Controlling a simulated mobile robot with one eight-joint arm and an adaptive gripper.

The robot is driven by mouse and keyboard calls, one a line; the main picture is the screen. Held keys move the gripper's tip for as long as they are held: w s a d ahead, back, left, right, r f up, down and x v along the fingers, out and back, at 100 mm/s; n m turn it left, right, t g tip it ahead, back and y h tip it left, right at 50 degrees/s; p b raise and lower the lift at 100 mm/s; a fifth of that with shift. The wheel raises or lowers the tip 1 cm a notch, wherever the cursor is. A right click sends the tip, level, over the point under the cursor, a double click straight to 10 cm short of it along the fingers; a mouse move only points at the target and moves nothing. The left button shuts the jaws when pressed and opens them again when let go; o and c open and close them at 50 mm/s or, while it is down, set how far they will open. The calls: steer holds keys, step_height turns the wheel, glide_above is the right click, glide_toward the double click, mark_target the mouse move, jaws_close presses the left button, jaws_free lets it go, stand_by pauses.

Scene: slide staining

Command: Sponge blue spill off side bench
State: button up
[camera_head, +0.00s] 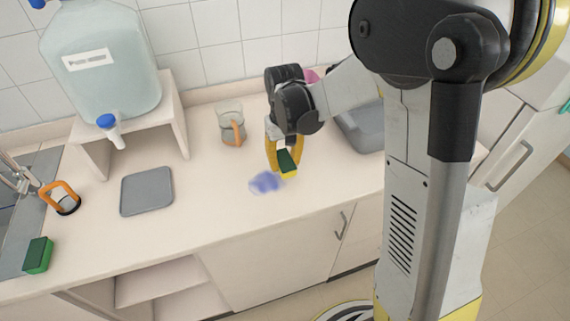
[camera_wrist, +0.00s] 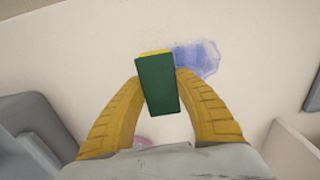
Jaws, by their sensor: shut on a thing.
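My gripper (camera_head: 283,157) has yellow fingers and is shut on a sponge (camera_head: 287,163) with a green side and a yellow side. In the wrist view my gripper (camera_wrist: 157,88) holds the sponge (camera_wrist: 157,84) between its fingertips, green side toward the camera. The blue spill (camera_head: 264,182) lies on the pale bench top (camera_head: 215,185), just left of and in front of the sponge. In the wrist view the spill (camera_wrist: 197,59) shows beside the sponge's right upper edge. I cannot tell whether the sponge touches the bench.
A grey mat (camera_head: 146,191) lies left of the spill. A beaker (camera_head: 230,124) stands behind it. A large water jug (camera_head: 100,60) sits on a white stand (camera_head: 178,115). A grey tray (camera_head: 361,128) is at right. Another green sponge (camera_head: 38,255) lies by the sink.

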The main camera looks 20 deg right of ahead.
steer(key=shift+r+p, duration=0.95)
steer(key=shift+r, duration=0.8)
steer(key=shift+d, duration=0.1)
